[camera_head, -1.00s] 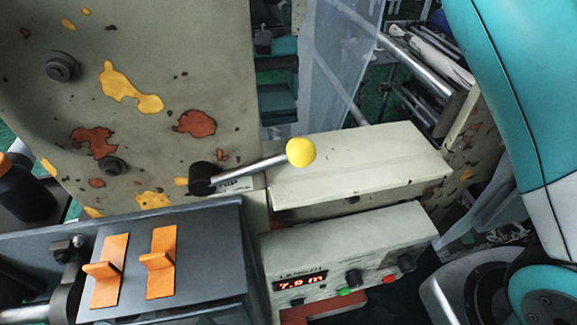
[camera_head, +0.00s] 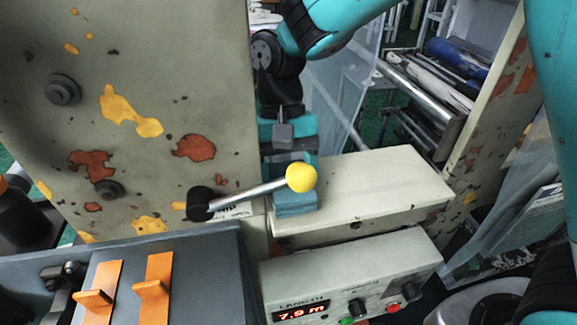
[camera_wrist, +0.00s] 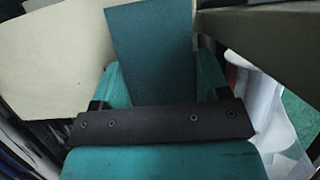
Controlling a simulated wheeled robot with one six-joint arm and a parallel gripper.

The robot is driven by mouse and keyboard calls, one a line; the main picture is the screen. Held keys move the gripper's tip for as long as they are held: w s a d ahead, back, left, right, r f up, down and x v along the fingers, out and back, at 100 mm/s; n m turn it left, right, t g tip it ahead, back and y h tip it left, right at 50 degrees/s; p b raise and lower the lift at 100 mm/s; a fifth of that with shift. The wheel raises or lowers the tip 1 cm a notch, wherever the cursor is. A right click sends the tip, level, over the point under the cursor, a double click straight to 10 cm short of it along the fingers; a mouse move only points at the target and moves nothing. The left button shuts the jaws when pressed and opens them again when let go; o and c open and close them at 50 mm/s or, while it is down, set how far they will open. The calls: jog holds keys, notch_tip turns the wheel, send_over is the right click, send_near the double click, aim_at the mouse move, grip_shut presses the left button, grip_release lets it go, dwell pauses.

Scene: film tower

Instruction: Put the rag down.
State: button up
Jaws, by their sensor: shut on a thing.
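The rag (camera_head: 296,203) is a flat blue-teal piece. In the head view its lower part shows below my gripper (camera_head: 290,165), over the left end of a cream box top (camera_head: 385,185); I cannot tell whether it touches that top. My gripper is shut on the rag. In the wrist view the rag (camera_wrist: 150,50) stands out between the two teal fingers of my gripper (camera_wrist: 160,72), with a pale surface beyond it. The yellow-knobbed lever partly covers the rag in the head view.
The lever's yellow knob (camera_head: 301,178) is close in front of the rag. A paint-chipped panel (camera_head: 130,60) stands at left. A control box (camera_head: 345,280) with a red "7.9 m" display sits below. The right part of the cream top is clear.

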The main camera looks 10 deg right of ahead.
jog(key=shift+f, duration=0.15)
jog(key=o, duration=0.8)
jog(key=p+v, duration=0.3)
jog(key=v, duration=0.9)
jog(key=shift+w, duration=0.1)
